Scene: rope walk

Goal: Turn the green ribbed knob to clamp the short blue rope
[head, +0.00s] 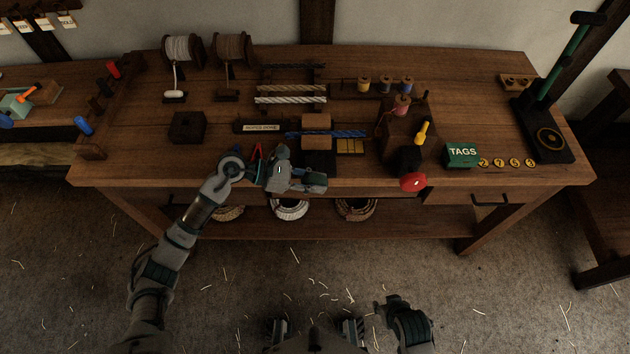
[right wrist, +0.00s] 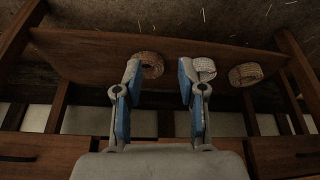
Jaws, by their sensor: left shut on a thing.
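The short blue rope (head: 352,134) lies across the bench through a wooden clamp block (head: 316,122), its ends out on both sides. My left gripper (head: 318,183) is at the bench's front edge, just before the block, and is shut. The green ribbed knob is hidden behind its fingers, which appear closed on it. My right gripper (head: 384,306) is low in front of the bench, far from the block. In the right wrist view my right gripper (right wrist: 158,78) has its blue-padded fingers apart with nothing between them.
A dark post with a yellow handle (head: 422,132) and a red knob (head: 413,182) stand right of the clamp. A green tags box (head: 461,155) is further right. Rope coils (head: 290,208) lie on the lower shelf.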

